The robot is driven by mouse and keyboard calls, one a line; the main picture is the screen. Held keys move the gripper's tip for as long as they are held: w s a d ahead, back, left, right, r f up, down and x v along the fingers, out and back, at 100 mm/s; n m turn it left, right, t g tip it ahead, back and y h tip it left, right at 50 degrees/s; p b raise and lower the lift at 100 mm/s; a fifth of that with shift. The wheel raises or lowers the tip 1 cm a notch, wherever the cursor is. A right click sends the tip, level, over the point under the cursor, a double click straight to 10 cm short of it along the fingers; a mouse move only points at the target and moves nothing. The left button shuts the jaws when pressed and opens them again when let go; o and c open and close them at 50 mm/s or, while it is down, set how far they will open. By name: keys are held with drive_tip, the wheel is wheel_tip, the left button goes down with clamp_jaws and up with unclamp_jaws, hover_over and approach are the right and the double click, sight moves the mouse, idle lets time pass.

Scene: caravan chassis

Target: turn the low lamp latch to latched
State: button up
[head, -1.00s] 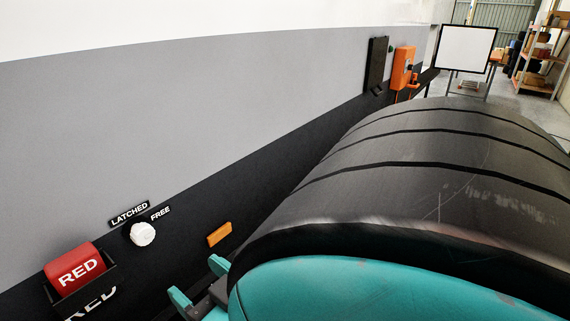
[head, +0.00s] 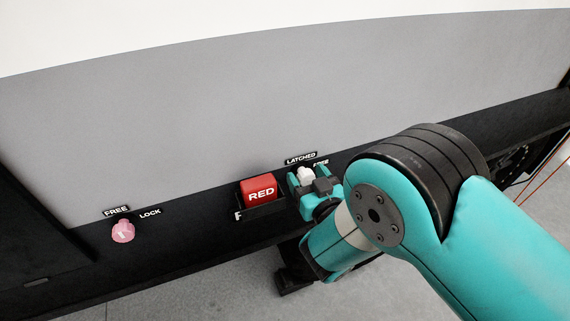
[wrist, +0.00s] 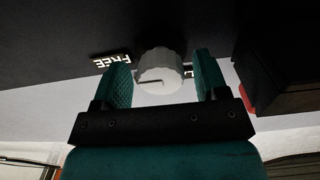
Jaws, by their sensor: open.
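The low lamp latch is a white ribbed knob (head: 306,174) on the black lower strip of the wall. A LATCHED label (head: 301,158) and a partly covered FREE label (head: 321,163) sit above it. In the wrist view the knob (wrist: 160,66) lies between the two teal fingers of my gripper (wrist: 163,80). The gripper is open, with a small gap visible on each side of the knob. The FREE label (wrist: 112,58) is upside down at left there; another label is mostly hidden behind the knob. In the head view my gripper (head: 312,185) partly covers the knob. Its exact setting is unclear.
Further left is a pink knob (head: 122,231) with FREE and LOCK labels. Bare grey floor (head: 200,285) lies below the strip.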

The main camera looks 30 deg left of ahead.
drive_tip(key=shift+w+a, duration=0.15)
drive_tip(key=shift+a, duration=0.05)
drive_tip(key=c, duration=0.9)
